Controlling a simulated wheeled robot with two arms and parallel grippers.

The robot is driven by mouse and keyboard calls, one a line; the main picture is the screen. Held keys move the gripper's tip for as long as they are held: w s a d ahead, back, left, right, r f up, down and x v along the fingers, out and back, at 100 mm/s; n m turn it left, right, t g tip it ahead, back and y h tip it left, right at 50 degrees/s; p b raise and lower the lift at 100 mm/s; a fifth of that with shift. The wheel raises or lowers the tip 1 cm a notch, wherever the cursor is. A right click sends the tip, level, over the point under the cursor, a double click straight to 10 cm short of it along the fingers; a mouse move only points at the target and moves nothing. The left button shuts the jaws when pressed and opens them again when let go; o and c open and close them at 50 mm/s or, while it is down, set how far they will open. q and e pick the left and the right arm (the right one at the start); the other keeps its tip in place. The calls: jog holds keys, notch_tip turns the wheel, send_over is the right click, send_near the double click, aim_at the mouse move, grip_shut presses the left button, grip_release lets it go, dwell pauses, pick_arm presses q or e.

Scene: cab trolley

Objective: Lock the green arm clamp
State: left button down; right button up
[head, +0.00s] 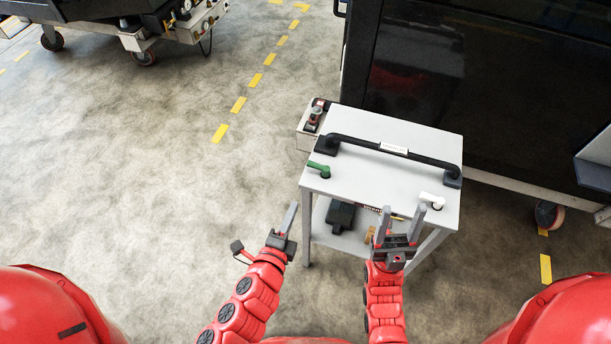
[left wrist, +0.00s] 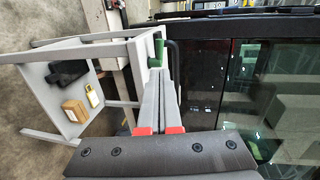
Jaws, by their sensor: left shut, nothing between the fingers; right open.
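The green arm clamp (head: 318,167) sits at the left end of the trolley top (head: 365,182). Its lever points left, reaching the top's left edge. In the left wrist view the green clamp (left wrist: 157,50) shows just beyond my fingertips. My left gripper (head: 290,216) is shut and empty, in front of and left of the trolley, apart from the clamp. Its closed fingers also show in the left wrist view (left wrist: 165,80). My right gripper (head: 401,213) is open and empty at the trolley's front edge, left of a white arm clamp (head: 431,200).
A black bar handle (head: 390,150) with a white label runs along the trolley top. A dark case (head: 341,215) and a small tan box (head: 369,234) lie on the lower shelf. A large black machine (head: 480,90) stands behind.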

pick_arm(q)
jog(key=w, duration=0.1)
jog(key=p, duration=0.4)
send_near(312, 166)
jog(key=x, duration=0.5)
jog(key=shift+w+r, duration=0.1)
jog(key=shift+w, duration=0.1)
jog(key=shift+x, duration=0.8)
jog(key=shift+p, duration=0.45)
